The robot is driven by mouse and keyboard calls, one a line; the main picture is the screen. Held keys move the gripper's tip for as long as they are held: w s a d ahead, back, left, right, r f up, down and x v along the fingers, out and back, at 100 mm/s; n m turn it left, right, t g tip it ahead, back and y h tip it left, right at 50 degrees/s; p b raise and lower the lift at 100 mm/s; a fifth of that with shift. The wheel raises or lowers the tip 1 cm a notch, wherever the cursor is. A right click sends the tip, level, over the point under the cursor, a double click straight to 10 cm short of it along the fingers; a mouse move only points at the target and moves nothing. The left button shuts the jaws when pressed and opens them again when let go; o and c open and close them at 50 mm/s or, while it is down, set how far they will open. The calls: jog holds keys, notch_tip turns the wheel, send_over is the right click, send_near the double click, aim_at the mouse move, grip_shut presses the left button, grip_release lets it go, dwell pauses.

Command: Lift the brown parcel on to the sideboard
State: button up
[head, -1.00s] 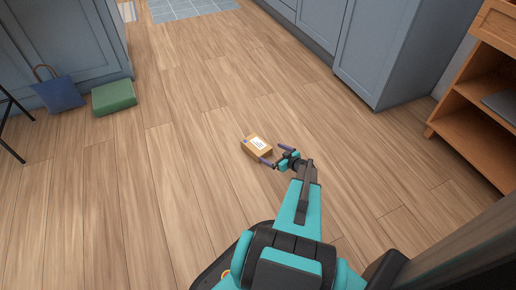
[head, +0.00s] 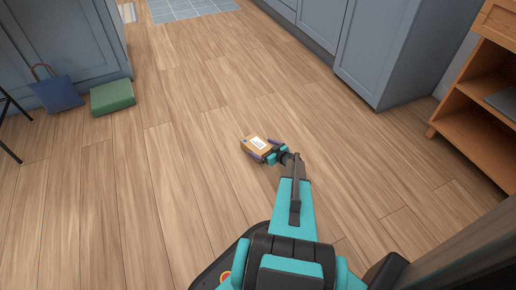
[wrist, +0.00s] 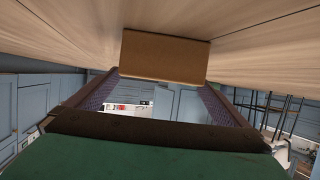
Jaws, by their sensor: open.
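The brown parcel (head: 255,143) is a small box with a white label on top, lying on the wooden floor in the middle of the head view. My gripper (head: 266,151) is open, with its fingers at the parcel's near end, one to each side. In the wrist view the parcel's plain brown face (wrist: 165,57) shows just beyond and between the fingertips (wrist: 158,80); contact cannot be told. A wooden unit with open shelves (head: 470,133), perhaps the sideboard, stands at the right; its top is cut off by the frame.
A green box (head: 112,97) and a blue bag (head: 58,92) are on the floor at the left by blue-grey cabinets (head: 70,35). More cabinets (head: 385,50) line the back right. A pale blue rug (head: 190,9) lies at the back. The floor around the parcel is clear.

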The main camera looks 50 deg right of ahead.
aim_at(257, 146)
jog(key=shift+w+f, duration=0.1)
jog(key=shift+f+b+x, duration=0.2)
jog(key=shift+b+x, duration=0.85)
jog(key=shift+x, duration=0.25)
jog(key=shift+b+x, duration=0.5)
jog(key=shift+x, duration=0.6)
jog(key=shift+r, duration=0.15)
jog(key=c, duration=1.2)
jog(key=shift+r, duration=0.2)
